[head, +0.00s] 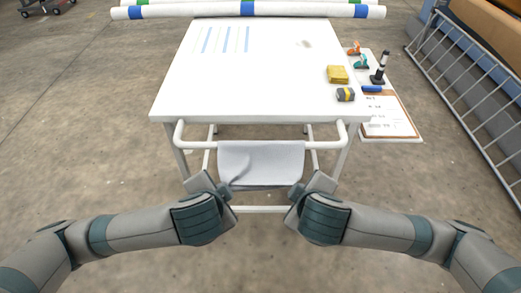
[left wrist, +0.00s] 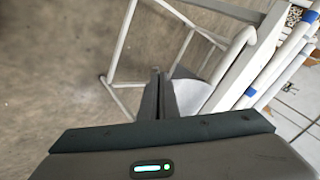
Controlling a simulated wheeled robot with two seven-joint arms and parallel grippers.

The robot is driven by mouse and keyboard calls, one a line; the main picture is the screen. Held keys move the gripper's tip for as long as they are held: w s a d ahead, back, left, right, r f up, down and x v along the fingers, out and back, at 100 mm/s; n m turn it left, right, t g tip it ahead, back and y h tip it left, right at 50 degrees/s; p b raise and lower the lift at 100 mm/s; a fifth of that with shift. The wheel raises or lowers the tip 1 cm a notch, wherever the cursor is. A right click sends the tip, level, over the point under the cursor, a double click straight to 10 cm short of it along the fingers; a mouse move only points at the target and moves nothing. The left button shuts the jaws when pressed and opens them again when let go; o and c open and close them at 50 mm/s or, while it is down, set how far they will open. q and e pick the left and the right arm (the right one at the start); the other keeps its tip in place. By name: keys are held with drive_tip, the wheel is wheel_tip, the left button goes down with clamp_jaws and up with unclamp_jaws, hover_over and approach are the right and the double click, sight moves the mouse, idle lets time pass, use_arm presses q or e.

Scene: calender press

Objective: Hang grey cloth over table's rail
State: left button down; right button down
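The grey cloth (head: 262,160) hangs at the white rail (head: 262,141) on the near side of the table (head: 255,85). Its upper edge is at the rail, and a crease runs toward its lower left corner. My left gripper (head: 224,190) is at that corner; in the left wrist view its fingers (left wrist: 158,88) are close together, with the cloth (left wrist: 192,95) tapering to them. My right gripper (head: 298,190) is at the lower right corner. Its fingertips are too small and hidden to tell whether they grip.
On the table's right side lie a yellow block (head: 338,74) and a dark block with a yellow band (head: 346,94). A side board with a clipboard (head: 388,114) stands to the right. A long white roll (head: 300,10) spans the back. A metal barrier (head: 470,100) stands far right.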

use_arm(q)
drive_tip(key=shift+w+a+f, duration=0.15)
drive_tip(key=shift+a+f, duration=0.05)
drive_tip(key=shift+f, duration=0.25)
use_arm(e)
drive_tip(key=shift+w+d+f, duration=0.15)
drive_tip(key=shift+d+f, duration=0.05)
drive_tip(key=shift+f, duration=0.25)
use_arm(q)
drive_tip(key=c, duration=2.5)
unclamp_jaws()
use_arm(e)
drive_tip(key=c, duration=2.5)
unclamp_jaws()
use_arm(q)
drive_tip(key=o, duration=0.7)
use_arm(e)
drive_tip(key=o, duration=0.7)
use_arm(q)
drive_tip(key=shift+o, duration=0.2)
drive_tip(key=shift+d, duration=0.1)
use_arm(e)
drive_tip(key=shift+o, duration=0.2)
drive_tip(key=shift+a, duration=0.1)
